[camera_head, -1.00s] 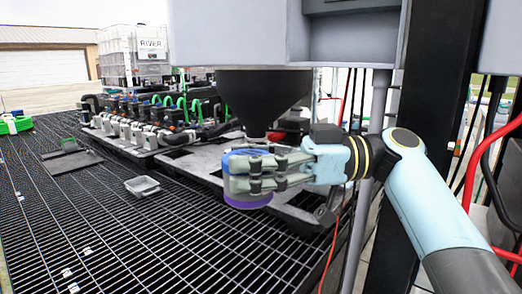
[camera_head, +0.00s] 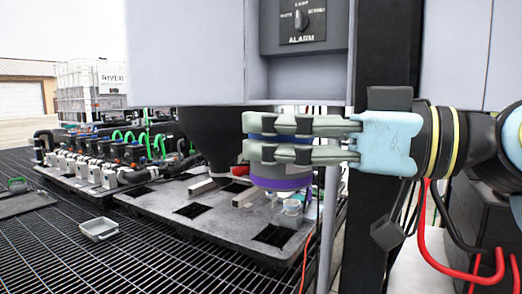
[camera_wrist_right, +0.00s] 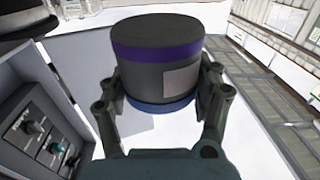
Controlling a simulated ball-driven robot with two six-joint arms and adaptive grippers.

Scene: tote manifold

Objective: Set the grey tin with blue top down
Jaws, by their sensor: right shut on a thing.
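The grey tin with the blue top (camera_head: 281,171) is held up, roughly upright, in the right of centre in the head view. Its blue part shows between the finger bars and a purple band runs near its lower end. My right gripper (camera_head: 262,138) is shut on its sides. The right wrist view shows the tin (camera_wrist_right: 160,63) between both fingers, with the purple band, the blue edge and a pale label. Open space shows around its lower end. My left gripper is in neither view.
A black pallet (camera_head: 185,215) lies below and behind the tin. A small translucent jar (camera_head: 291,213) stands under the tin's lower end. A dark hopper (camera_head: 208,140) and a grey cabinet (camera_head: 190,50) are close behind. A grey tray (camera_head: 99,228) sits on the grating at left.

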